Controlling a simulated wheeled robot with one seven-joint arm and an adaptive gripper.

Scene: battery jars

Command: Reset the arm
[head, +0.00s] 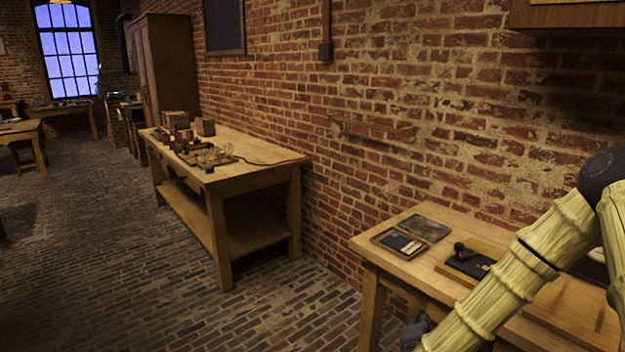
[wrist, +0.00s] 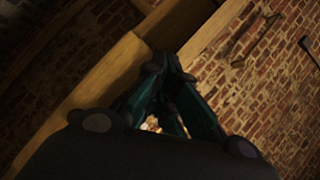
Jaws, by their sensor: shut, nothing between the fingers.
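My arm (head: 515,275) is pale and bamboo-like and reaches down from the right edge of the head view across the near table. A dark grey part at its lower end, by the table's front edge, looks like part of my gripper (head: 415,333); its fingers cannot be made out there. In the wrist view my gripper (wrist: 163,62) has its dark teal fingers drawn together at the tips, with nothing held. The wrist picture is dark and tilted.
The near wooden table (head: 395,258) stands against the brick wall (head: 400,100). It bears a small framed tray (head: 398,242), a dark slate (head: 426,228) and a black-knobbed device (head: 468,262). A second workbench (head: 255,172) with boxes stands farther left. The brick floor (head: 100,250) at left is open.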

